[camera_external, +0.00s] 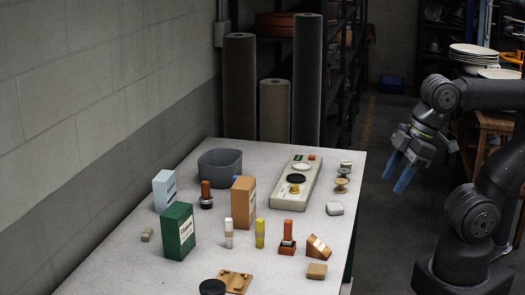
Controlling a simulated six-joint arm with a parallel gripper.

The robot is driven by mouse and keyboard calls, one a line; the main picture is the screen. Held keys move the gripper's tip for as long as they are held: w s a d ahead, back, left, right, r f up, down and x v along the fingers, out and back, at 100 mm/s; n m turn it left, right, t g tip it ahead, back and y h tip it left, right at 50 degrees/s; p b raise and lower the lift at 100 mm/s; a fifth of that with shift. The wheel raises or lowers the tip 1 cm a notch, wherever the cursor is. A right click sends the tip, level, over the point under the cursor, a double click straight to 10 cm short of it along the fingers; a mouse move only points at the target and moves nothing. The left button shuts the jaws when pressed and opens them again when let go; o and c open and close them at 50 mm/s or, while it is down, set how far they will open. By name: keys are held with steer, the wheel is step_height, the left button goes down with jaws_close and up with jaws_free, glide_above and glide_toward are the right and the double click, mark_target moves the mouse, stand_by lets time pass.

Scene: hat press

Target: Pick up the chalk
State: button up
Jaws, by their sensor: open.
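I cannot tell for sure which thing is the chalk. A small pale grey rounded block (335,208) lies near the table's right edge. A white stick-like piece (228,234) and a yellow one (260,233) stand upright near the middle front of the table. My gripper (398,175) has blue fingers that point down and are apart, with nothing between them. It hangs in the air to the right of the table edge, apart from all these things.
On the table (190,282) stand a green box (177,231), an orange-brown box (243,203), a light blue box (164,190), a grey bin (220,167) and a long beige device (297,184). Orange-handled stamps (287,237), wooden blocks (317,270) and spools (341,185) stand around.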

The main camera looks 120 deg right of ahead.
steer(key=w+d+r+n+g, duration=0.2)
steer(key=w+d+r+n, duration=0.1)
steer(key=w+d, duration=0.3)
steer(key=n+g, duration=0.6)
steer(key=n, duration=0.1)
glide_above(261, 231)
steer(key=w+a, duration=0.3)
steer(key=w, duration=0.1)
step_height(261, 231, down, 6)
steer(key=x, duration=0.5)
steer(key=w+x, duration=0.1)
steer(key=x, duration=0.5)
steer(key=w+x, duration=0.1)
steer(key=x, duration=0.4)
steer(key=shift+f, duration=0.65)
steer(key=shift+x, duration=2.8)
steer(key=shift+w+d, duration=0.1)
steer(key=shift+w, duration=0.05)
jaws_close()
